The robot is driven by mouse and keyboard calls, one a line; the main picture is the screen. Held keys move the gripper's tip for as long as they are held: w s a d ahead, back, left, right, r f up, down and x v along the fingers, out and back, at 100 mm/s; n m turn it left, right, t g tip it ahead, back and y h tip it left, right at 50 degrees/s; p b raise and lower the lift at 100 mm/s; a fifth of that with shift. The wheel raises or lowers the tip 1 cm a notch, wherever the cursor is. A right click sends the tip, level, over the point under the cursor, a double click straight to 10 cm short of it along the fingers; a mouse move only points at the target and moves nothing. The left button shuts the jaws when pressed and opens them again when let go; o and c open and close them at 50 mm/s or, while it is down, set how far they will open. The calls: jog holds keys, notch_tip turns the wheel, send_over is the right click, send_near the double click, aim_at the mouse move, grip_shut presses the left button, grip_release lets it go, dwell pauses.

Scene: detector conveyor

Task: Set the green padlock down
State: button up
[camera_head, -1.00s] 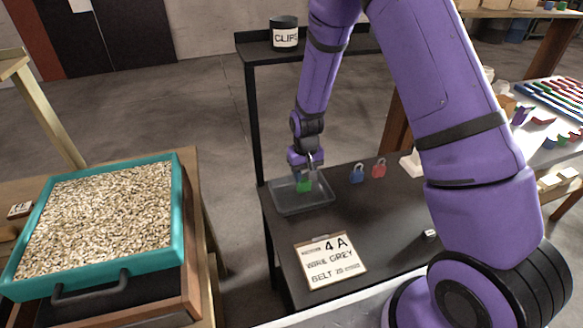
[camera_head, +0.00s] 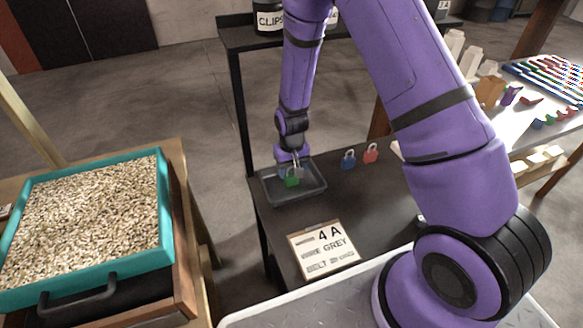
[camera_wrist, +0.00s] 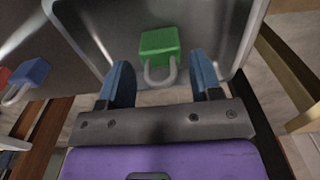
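The green padlock (camera_head: 292,182) is in the shallow grey tray (camera_head: 318,192) on the dark table. The wrist view also shows the padlock (camera_wrist: 160,45), its body toward the top of the picture and its grey shackle toward me. My gripper (camera_head: 291,172) is low over the tray. In the wrist view my gripper (camera_wrist: 161,62) is open, with a blue finger on each side of the shackle and a visible gap to both. The padlock appears to rest on the tray floor (camera_wrist: 215,25).
A blue padlock (camera_head: 348,161) and a red padlock (camera_head: 370,154) stand on the table right of the tray. A clipboard card (camera_head: 323,250) lies in front. A shelf with a CLIPS tin (camera_head: 269,20) rises behind. A teal tray of pellets (camera_head: 165,215) is at left.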

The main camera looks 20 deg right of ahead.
notch_tip(320, 180, up, 13)
jog(key=shift+f, duration=0.2)
dwell(0.6)
notch_tip(320, 180, up, 11)
jog(key=t, duration=0.1)
send_over(292, 167)
jog(key=s+d, duration=0.2)
jog(key=s, duration=0.1)
jog(key=s+d+r+t, duration=0.1)
jog(key=s+d+r, duration=0.1)
jog(key=s+r, duration=0.55)
jog(key=s+d+r+t, duration=0.1)
jog(key=s+r, duration=0.5)
jog(key=s, duration=0.2)
jog(key=s+d+r+t, duration=0.1)
jog(key=s+r+t, duration=0.1)
jog(key=s+r, duration=0.4)
jog(key=s, duration=0.3)
jog(key=shift+s+d+r, duration=0.25)
jog(key=shift+s+d, duration=0.05)
jog(key=shift+d, duration=0.1)
